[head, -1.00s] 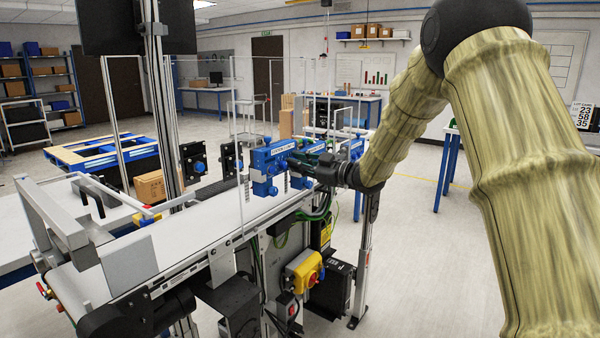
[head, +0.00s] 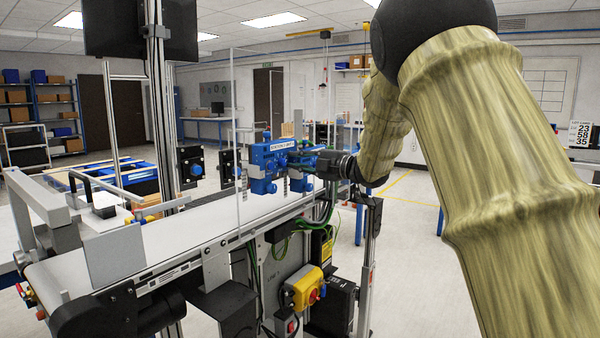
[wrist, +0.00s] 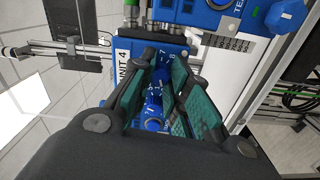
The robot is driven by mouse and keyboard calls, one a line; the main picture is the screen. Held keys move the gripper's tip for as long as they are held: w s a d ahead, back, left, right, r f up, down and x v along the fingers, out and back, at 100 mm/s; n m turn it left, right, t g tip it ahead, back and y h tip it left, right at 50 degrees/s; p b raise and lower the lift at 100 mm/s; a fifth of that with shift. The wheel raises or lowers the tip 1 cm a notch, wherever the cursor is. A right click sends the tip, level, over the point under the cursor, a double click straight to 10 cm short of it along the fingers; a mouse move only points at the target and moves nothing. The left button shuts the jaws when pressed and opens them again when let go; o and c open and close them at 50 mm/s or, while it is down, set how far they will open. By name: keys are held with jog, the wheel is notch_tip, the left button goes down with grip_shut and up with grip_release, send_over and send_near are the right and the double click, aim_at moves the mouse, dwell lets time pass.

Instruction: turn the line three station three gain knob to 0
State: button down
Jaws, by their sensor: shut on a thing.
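My gripper (head: 326,163) is at the blue station units beside the belt, reaching in from the right in the head view. In the wrist view, my gripper (wrist: 163,82) has its green-padded fingers closed around a blue knob (wrist: 153,112) with white numerals. The fingers hide part of the knob, and I cannot tell which number it is set to. A blue unit (wrist: 150,45) carries a white label reading about "UNIT 4", partly covered. In the head view a blue unit (head: 264,168) stands at the belt edge; its small lettering is not readable.
The white belt conveyor (head: 190,238) runs below the units, with a clear guard panel (head: 250,100) above it. Another blue knob (wrist: 287,15) is at the wrist view's upper right. A yellow switch box (head: 303,287) hangs under the belt. Open floor lies to the right.

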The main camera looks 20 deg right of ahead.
jog(key=shift+n+b, duration=0.8)
jog(key=shift+r, duration=0.15)
jog(key=c, duration=1.3)
grip_release()
jog(key=shift+d, duration=0.1)
jog(key=shift+c, duration=0.2)
jog(key=v, duration=1.2)
jog(key=shift+w+f, duration=0.1)
jog(key=shift+f, duration=0.1)
